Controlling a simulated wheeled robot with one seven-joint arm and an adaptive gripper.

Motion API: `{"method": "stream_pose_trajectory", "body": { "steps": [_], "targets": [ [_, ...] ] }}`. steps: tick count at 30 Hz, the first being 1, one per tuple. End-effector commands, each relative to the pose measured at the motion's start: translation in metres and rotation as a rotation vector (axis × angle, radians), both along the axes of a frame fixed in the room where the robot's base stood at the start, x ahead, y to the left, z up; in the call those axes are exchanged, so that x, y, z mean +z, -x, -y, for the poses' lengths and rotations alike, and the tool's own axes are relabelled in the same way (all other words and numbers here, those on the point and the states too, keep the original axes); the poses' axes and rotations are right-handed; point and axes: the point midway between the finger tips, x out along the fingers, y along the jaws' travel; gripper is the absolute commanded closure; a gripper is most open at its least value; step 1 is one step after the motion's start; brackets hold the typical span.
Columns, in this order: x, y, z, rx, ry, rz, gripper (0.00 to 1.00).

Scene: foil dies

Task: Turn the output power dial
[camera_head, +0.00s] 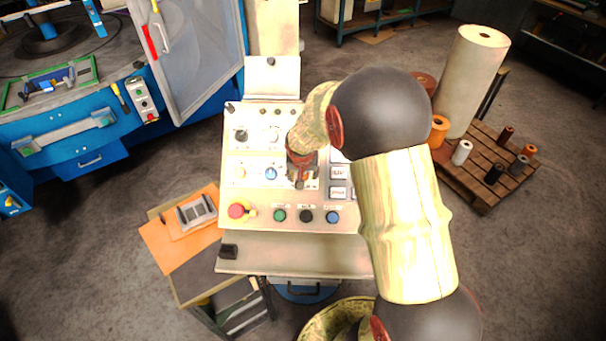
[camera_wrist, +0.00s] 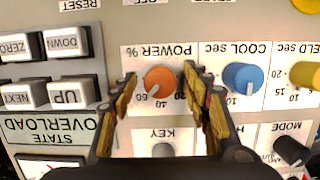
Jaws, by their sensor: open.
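The output power dial is the orange knob (camera_wrist: 160,82) under the upside-down "POWER %" label in the wrist view, with a scale around it. My gripper (camera_wrist: 159,92) is open, with one padded finger at each side of the knob. Small gaps show between the pads and the knob, so I see no clear contact. In the head view my gripper (camera_head: 300,180) is over the middle of the sloped control panel (camera_head: 258,208) and hides the power dial there.
A blue "COOL sec" knob (camera_wrist: 242,78) is close beside my right-hand finger. UP (camera_wrist: 70,94) and other white buttons are beside the left-hand one. A red emergency stop (camera_head: 237,210) and several round buttons line the panel's lower edge.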

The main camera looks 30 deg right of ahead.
Motion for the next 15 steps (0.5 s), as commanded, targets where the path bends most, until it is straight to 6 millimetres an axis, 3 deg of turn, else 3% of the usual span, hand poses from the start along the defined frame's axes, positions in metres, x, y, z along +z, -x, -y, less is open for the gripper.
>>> {"method": "stream_pose_trajectory", "body": {
  "steps": [4,15],
  "targets": [
    [0.0002,0.0001,0.0,0.0,0.0,0.0,0.54],
    [0.0004,0.0002,0.0,0.0,0.0,0.0,0.75]
  ]
}}
